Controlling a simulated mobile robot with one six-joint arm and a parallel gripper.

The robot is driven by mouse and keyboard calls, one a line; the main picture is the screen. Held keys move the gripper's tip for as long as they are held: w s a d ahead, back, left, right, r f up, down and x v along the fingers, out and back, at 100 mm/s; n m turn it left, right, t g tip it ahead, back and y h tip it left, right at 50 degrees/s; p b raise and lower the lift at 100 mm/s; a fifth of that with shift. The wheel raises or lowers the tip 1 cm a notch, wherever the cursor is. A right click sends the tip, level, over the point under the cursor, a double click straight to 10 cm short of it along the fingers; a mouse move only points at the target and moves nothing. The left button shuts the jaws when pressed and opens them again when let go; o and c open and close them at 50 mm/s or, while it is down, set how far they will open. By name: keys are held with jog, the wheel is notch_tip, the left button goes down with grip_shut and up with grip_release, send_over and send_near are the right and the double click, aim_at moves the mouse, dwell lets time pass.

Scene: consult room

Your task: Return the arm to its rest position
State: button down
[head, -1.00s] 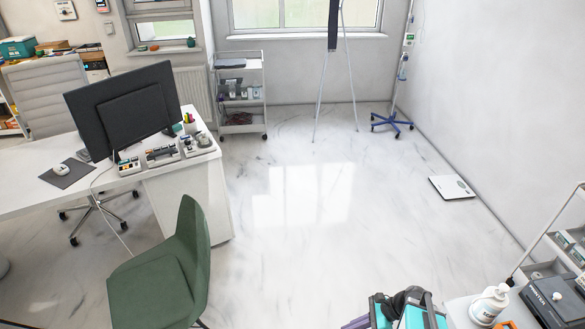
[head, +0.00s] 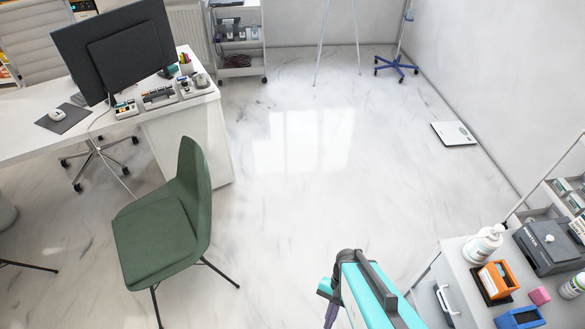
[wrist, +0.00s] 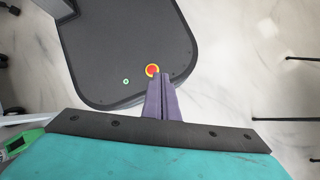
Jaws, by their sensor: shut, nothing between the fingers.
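My gripper (wrist: 162,82) shows in the wrist view as two purple fingers lying side by side, shut and empty. Beyond the fingertips is the dark deck of my own base, with a red and yellow button on it. In the head view my teal arm is folded at the bottom, right of centre, with a purple part hanging at its left side. My fingertips cannot be made out clearly in the head view.
A grey cart (head: 427,277) with a white bottle (head: 484,243), an orange box (head: 497,279) and other items stands close right of my arm. A green chair (head: 165,233) is to the left, by the white desk (head: 187,131). The marble floor (head: 290,200) ahead is clear.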

jog(key=d+n, duration=0.1)
jog(key=n, duration=0.1)
jog(key=d+n+h, duration=0.1)
jog(key=d+n, duration=0.1)
jog(key=d+n+h, duration=0.1)
jog(key=n, duration=0.1)
jog(key=shift+d+f+n, duration=0.3)
jog(key=shift+d+f, duration=0.05)
jog(key=shift+f, duration=0.05)
